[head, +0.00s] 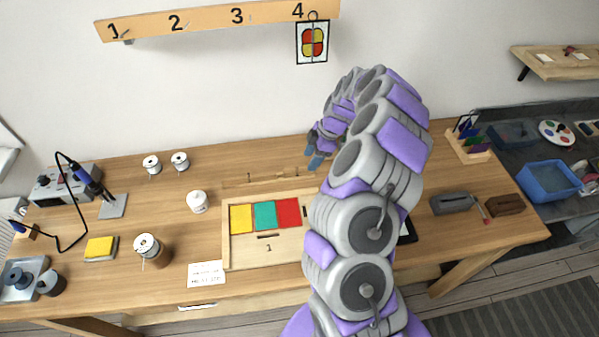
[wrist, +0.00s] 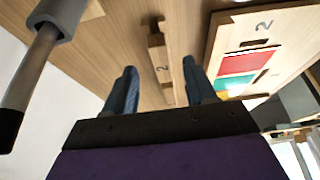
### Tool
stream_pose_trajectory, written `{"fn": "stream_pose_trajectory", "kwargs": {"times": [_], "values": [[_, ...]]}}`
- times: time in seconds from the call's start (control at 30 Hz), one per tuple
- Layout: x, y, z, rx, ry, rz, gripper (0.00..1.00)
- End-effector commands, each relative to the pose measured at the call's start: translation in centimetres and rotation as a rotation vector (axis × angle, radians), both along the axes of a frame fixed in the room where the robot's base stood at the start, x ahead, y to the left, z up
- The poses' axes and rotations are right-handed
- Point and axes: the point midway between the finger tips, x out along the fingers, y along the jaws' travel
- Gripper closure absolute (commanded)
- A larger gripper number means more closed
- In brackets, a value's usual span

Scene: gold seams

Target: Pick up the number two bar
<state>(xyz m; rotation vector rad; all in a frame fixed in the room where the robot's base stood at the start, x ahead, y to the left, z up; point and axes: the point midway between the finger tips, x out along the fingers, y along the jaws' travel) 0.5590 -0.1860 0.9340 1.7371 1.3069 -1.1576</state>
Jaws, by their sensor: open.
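The number two bar (wrist: 158,52) is a pale wooden strip marked "2", lying on the wooden table in the wrist view. It shows in the gap between the two blue-grey fingers of my gripper (wrist: 159,68). The fingers are apart and nothing is held; I cannot tell how far above the bar they are. In the head view my gripper (head: 318,151) is over the back of the table, and my arm hides much of what lies to its right. A bar marked "1" (head: 262,183) lies left of the gripper.
A wooden board (head: 228,246) marked "1" holds yellow, teal and red panes. A grey case (head: 452,203) stands right.

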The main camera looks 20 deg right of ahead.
Motion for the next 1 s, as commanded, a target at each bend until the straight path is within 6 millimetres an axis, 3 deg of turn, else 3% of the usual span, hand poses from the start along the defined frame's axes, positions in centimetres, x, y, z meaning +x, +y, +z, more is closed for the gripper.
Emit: {"fn": "stream_pose_trajectory", "kwargs": {"times": [0.4,0.67,1.0], "values": [[0.9,0.9,-4.6,0.012,0.004,0.002,0.45],[0.9,1.5,-4.7,0.007,0.002,0.002,0.45],[0.9,1.5,-4.7,0.007,0.002,0.001,0.77]]}}
